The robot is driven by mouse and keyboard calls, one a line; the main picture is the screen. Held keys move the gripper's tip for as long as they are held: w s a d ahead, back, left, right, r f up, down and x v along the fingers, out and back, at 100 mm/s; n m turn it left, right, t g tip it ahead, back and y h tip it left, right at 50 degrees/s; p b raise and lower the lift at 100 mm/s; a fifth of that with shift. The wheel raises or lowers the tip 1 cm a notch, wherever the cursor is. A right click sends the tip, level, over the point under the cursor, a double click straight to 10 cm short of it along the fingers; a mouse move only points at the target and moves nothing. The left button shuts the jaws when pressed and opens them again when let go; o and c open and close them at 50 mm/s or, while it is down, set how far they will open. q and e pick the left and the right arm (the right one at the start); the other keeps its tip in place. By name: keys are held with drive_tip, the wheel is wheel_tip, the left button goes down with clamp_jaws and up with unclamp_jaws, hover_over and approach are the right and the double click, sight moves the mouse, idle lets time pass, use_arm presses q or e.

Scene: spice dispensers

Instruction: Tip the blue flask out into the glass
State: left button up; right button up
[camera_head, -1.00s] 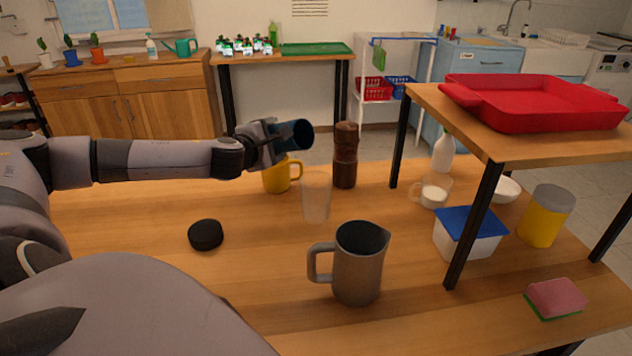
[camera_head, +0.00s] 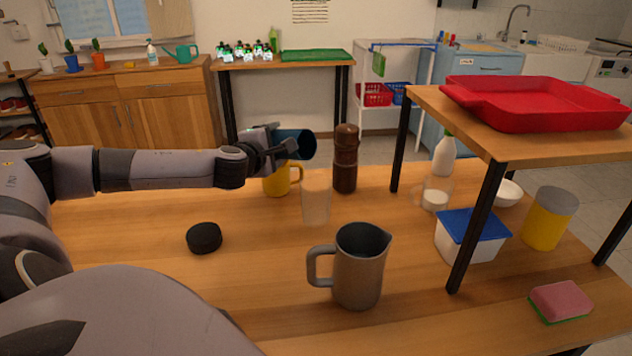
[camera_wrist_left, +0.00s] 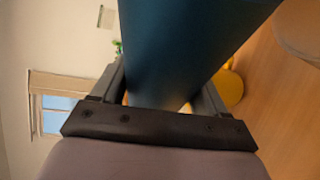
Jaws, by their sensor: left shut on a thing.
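My left gripper (camera_head: 274,148) is shut on the blue flask (camera_head: 295,144), which is tilted nearly on its side above the table, its dark open mouth pointing right and slightly down. In the left wrist view the flask (camera_wrist_left: 185,45) fills the space between the fingers. The clear glass (camera_head: 316,204) stands upright on the table, below and slightly right of the flask's mouth. I see nothing flowing from the flask, and I cannot tell whether the glass holds anything. My right gripper is not in view.
A yellow mug (camera_head: 277,181) stands behind the glass, just below the flask. A brown pepper mill (camera_head: 345,160) stands close to the right. A grey pitcher (camera_head: 358,275) is in front. A black lid (camera_head: 204,238) lies at left. A raised shelf with a red tray (camera_head: 535,103) is at right.

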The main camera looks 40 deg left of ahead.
use_arm(q)
drive_tip(key=shift+d+f+m, duration=0.35)
drive_tip(key=shift+f+m, duration=0.05)
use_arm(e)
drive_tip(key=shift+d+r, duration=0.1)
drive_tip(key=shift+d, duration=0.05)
use_arm(q)
drive_tip(key=shift+r+y+p, duration=0.2)
drive_tip(key=shift+y+p, duration=0.1)
drive_tip(key=shift+p, duration=0.3)
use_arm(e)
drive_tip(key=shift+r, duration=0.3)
use_arm(q)
drive_tip(key=shift+d+r+m+t+p, duration=0.15)
drive_tip(key=shift+r+m+t+p, duration=0.15)
drive_tip(key=shift+r+m+p, duration=0.45)
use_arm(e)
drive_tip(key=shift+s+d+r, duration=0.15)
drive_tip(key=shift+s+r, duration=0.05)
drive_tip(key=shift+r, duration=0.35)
use_arm(q)
drive_tip(key=shift+d+y+p, duration=0.1)
drive_tip(key=shift+y+p, duration=0.2)
drive_tip(key=shift+p, duration=0.2)
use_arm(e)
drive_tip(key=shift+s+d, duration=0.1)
